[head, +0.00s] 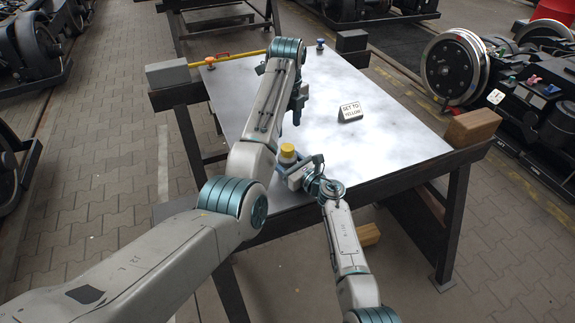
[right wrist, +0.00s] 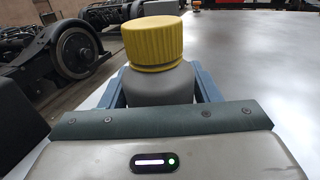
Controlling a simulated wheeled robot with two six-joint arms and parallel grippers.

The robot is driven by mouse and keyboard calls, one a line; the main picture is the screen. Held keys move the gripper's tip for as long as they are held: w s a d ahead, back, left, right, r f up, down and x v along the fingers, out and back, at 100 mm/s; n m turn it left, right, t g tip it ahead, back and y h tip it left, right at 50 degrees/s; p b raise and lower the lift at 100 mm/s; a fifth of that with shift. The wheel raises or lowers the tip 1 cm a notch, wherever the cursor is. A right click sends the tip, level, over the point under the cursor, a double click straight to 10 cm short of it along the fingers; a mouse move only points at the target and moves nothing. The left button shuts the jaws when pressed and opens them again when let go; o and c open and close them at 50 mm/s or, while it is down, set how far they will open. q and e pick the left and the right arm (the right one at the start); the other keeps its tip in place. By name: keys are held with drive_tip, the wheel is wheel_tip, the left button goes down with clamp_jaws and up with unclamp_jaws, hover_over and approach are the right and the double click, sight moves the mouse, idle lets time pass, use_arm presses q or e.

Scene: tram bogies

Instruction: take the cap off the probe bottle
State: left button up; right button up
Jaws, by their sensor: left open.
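The probe bottle (right wrist: 160,86) has a grey body and a ribbed yellow cap (right wrist: 153,42) seated on its top. In the head view the yellow cap (head: 287,150) shows near the front edge of the metal table. My right gripper (head: 293,168) comes from the front, and its two blue fingers flank the grey body below the cap, apparently gripping it; the bottle looks upright. The bottle's base is hidden. My left gripper (head: 297,116) is open, pointing down above the table, beyond the bottle and apart from the cap.
A small sign (head: 350,112) stands on the table right of my left gripper. A yellow bar (head: 228,56) lies along the far left edge. Blocks sit at the corners, including a brown one (head: 472,127). The table's middle is clear. Bogies with wheels (head: 455,68) stand around.

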sight(288, 147)
clamp_jaws()
use_arm(q)
drive_tip(key=n, duration=0.4)
drive_tip(key=shift+f, duration=0.1)
drive_tip(key=shift+n, duration=0.3)
drive_tip(key=shift+f, duration=3.9)
